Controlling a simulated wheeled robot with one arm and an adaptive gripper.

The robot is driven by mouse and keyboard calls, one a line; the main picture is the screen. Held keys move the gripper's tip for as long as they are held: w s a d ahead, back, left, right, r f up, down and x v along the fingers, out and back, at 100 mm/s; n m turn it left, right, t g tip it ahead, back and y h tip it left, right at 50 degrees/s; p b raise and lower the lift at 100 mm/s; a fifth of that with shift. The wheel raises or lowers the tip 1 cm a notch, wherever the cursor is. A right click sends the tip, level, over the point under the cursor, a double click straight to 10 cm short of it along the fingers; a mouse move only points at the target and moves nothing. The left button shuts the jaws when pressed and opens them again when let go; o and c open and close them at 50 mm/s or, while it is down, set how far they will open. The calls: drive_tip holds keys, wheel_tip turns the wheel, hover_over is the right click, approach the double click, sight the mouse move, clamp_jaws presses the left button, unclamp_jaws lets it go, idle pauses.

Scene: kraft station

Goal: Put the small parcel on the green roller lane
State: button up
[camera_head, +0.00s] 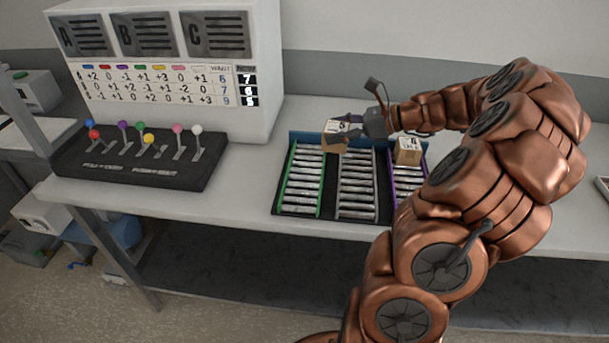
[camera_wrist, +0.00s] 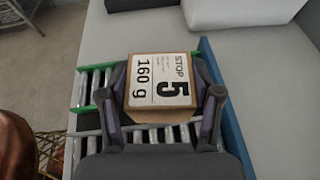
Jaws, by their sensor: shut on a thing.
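The small parcel (camera_wrist: 160,84) is a brown box with a white label reading "STOP 5" and "160 g" in the wrist view. My gripper (camera_wrist: 162,102) is shut on it, with a finger on each side. In the head view the parcel (camera_head: 337,134) is held above the rollers, near the back between the green lane and the middle lane. The green roller lane (camera_head: 302,178) is the leftmost of three lanes and looks empty in the head view. Its green rail (camera_wrist: 88,108) shows beyond the gripper in the wrist view. The parcel's underside is hidden.
The middle grey lane (camera_head: 356,186) is empty. Another brown parcel (camera_head: 408,150) sits on the purple lane (camera_head: 405,184) at right. A blue wall (camera_head: 306,137) edges the lanes' back. A lever box (camera_head: 140,160) and display panel (camera_head: 170,62) stand left. Bare table lies between.

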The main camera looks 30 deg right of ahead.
drive_tip(key=s+d+f+n+g+y, duration=0.1)
drive_tip(key=s+f, duration=0.1)
drive_tip(key=s, duration=0.4)
drive_tip(key=w+a+p, duration=0.1)
drive_tip(key=w, duration=0.4)
drive_tip(key=w+a+p, duration=0.1)
drive_tip(key=w, duration=0.4)
drive_tip(key=w+a+f+p, duration=0.1)
drive_tip(key=w, duration=0.4)
drive_tip(key=shift+f+p, duration=0.55)
drive_tip(key=shift+f, duration=1.25)
drive_tip(key=shift+f, duration=0.1)
drive_tip(key=o, duration=1.4)
drive_tip(key=b+v, duration=0.2)
drive_tip(key=v, duration=1)
drive_tip(key=shift+w+d+b, duration=0.1)
drive_tip(key=shift+w+b, duration=0.05)
drive_tip(key=shift+b, duration=0.15)
